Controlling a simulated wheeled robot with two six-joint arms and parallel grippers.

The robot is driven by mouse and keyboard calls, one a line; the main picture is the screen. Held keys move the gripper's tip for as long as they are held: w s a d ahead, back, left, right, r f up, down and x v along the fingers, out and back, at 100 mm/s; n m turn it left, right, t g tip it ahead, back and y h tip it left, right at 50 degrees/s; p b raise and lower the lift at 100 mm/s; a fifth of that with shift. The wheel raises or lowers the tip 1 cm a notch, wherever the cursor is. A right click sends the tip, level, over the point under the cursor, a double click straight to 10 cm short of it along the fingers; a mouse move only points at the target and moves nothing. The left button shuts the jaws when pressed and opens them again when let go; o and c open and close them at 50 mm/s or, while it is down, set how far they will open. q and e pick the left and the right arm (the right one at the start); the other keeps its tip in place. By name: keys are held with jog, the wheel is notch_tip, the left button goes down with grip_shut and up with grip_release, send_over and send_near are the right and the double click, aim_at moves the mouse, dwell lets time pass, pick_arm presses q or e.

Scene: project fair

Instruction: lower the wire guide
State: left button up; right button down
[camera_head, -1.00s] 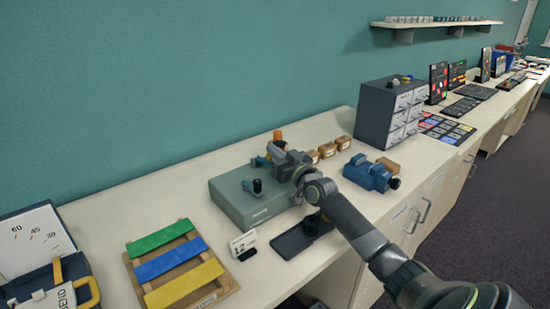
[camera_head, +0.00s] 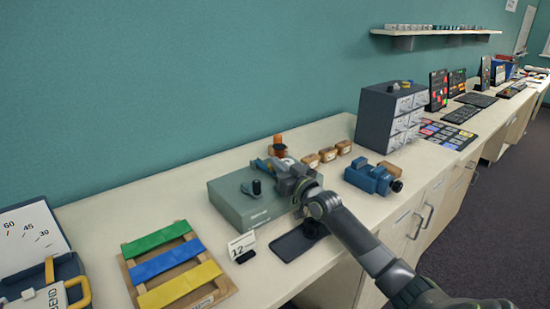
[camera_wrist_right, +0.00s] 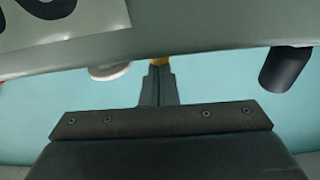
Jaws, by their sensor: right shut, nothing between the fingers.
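A grey-green box (camera_head: 232,206) sits on the counter with a dark upright knob (camera_head: 256,187) on top. An orange-topped post (camera_head: 278,145) stands behind my gripper. I cannot tell for sure which part is the wire guide. My right gripper (camera_head: 284,163) is at the right end of the box and hides part of it. In the right wrist view the shut fingers (camera_wrist_right: 158,85) point towards a small yellow piece (camera_wrist_right: 160,61), partly hidden; I cannot tell whether they touch. The box edge (camera_wrist_right: 200,61) crosses above, with a black cylinder (camera_wrist_right: 286,68) at right. My left gripper is out of view.
A blue device (camera_head: 368,179) and small brown boxes (camera_head: 328,154) stand to the right. A board with coloured slats (camera_head: 165,265) is at left. A drawer cabinet (camera_head: 380,117) stands farther right.

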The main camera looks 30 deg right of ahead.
jog(key=shift+f, duration=0.3)
jog(key=shift+r, duration=0.2)
notch_tip(320, 180, up, 10)
jog(key=p, duration=0.5)
